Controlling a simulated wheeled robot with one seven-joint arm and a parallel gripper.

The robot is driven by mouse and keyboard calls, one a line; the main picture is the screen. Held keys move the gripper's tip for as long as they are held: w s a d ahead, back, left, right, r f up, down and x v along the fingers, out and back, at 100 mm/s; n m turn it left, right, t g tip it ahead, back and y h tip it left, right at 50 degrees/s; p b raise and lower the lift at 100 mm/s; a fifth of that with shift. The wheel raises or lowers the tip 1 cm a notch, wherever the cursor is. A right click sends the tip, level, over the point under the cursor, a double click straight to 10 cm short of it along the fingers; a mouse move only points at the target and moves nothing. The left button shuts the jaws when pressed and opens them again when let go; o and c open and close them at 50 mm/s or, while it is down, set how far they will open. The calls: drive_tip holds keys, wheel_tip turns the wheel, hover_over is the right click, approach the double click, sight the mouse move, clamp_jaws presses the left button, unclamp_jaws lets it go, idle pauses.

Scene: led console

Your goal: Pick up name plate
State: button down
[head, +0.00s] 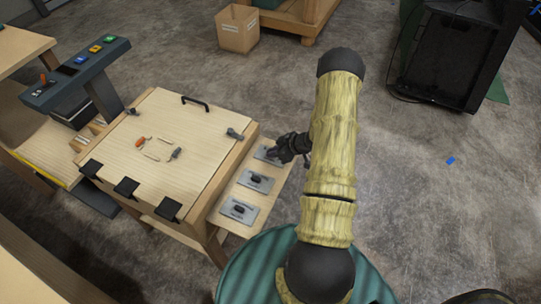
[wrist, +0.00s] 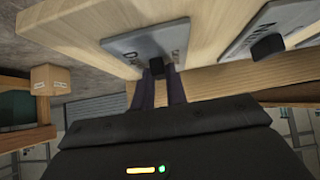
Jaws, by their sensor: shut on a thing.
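Three grey name plates with dark knobs lie in a row on a light wooden side shelf (head: 283,185) in the head view. My gripper (head: 276,154) is at the far name plate (head: 262,152), partly covering it. In the wrist view my gripper's two fingers (wrist: 159,84) are shut on the dark knob of this name plate (wrist: 125,42), whose lettering is only partly seen. The plate appears to be at the shelf surface; I cannot tell if there is a gap. The middle name plate (head: 255,181) and the near name plate (head: 238,211) lie flat, apart from my gripper.
A wooden workbench with a hinged lid (head: 165,140) and black handle (head: 195,102) stands left of the shelf. A console bar with coloured buttons (head: 80,70) is at the far left. A cardboard box (head: 238,30) stands on the floor behind. The floor to the right is mostly clear.

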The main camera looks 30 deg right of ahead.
drive_tip(key=shift+r, duration=0.1)
wheel_tip(320, 180, up, 10)
drive_tip(key=p, duration=0.1)
idle(0.4)
idle(0.4)
